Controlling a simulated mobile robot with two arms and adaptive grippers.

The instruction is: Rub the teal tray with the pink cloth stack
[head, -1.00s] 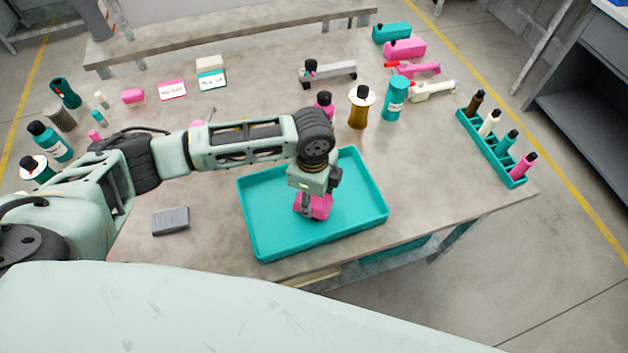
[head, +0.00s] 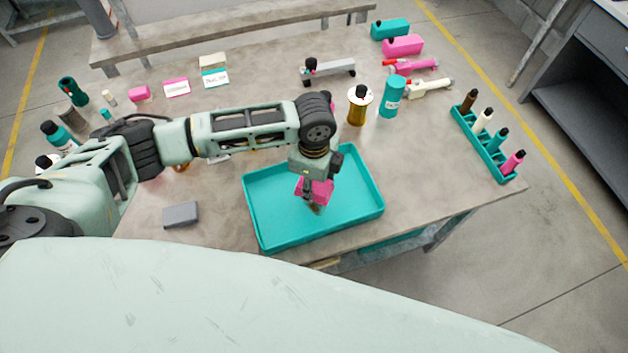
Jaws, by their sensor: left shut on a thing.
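The teal tray (head: 350,212) lies near the front edge of the table, and its inside looks empty apart from what my gripper holds. My left gripper (head: 312,203) points down over the middle of the tray. It is shut on the pink cloth stack (head: 322,190), which is partly hidden by the fingers. The cloth is at or just above the tray floor; I cannot tell whether it touches. My right gripper is not in view.
A grey block (head: 181,214) lies left of the tray. A teal rack (head: 485,146) with several bottles stands at the right edge. An amber bottle (head: 358,108) and a teal canister (head: 392,97) stand behind the tray. Several bottles stand at the far left.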

